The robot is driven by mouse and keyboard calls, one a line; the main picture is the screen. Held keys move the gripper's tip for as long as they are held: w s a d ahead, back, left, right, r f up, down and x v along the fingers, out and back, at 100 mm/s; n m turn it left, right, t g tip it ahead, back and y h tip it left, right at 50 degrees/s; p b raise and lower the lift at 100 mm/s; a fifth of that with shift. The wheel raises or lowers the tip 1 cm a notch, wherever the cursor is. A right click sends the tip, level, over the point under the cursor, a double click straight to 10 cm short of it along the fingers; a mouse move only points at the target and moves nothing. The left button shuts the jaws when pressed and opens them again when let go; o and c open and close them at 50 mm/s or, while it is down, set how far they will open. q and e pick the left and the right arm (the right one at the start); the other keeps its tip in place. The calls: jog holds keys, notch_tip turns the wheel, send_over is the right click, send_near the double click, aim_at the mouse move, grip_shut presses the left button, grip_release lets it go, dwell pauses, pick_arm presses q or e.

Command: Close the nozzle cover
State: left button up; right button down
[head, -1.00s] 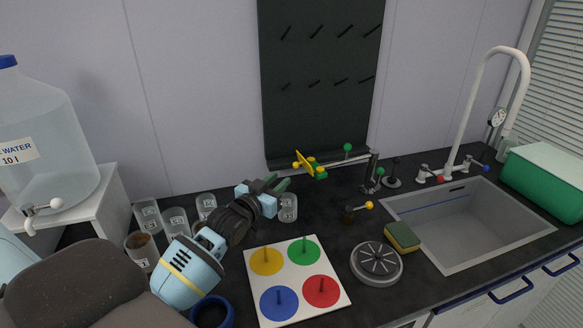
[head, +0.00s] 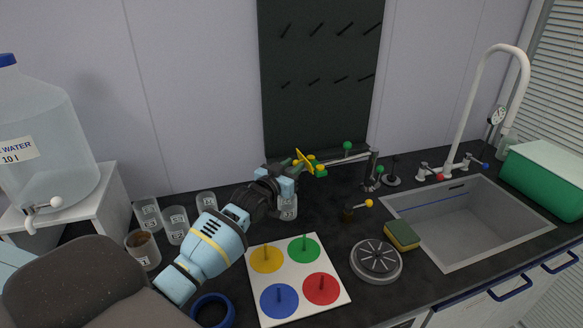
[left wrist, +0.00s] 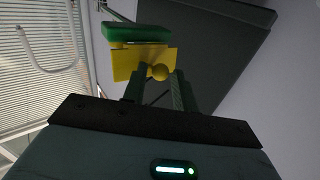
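The nozzle cover is a yellow plate (head: 305,160) with a yellow ball knob, standing tilted at the end of the green nozzle (head: 320,170) on a thin metal arm. It looks swung open, off the nozzle's end. My left gripper (head: 297,165) comes in from the left and reaches the cover. In the left wrist view the fingers (left wrist: 159,80) stand apart with the yellow knob (left wrist: 159,72) between their tips. A small gap seems to show on both sides, so contact is unclear. The yellow plate (left wrist: 130,62) and green nozzle (left wrist: 137,32) lie beyond. My right gripper is not in view.
Below the arm lie a white board (head: 330,303) with coloured discs and pegs and a round grey lid (head: 376,261). Several clear cups stand left, one beneath my gripper (head: 289,208). A sink (head: 450,262) is right. A dark pegboard (head: 320,120) hangs behind.

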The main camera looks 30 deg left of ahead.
pick_arm(q)
jog(key=shift+c, duration=0.2)
grip_shut()
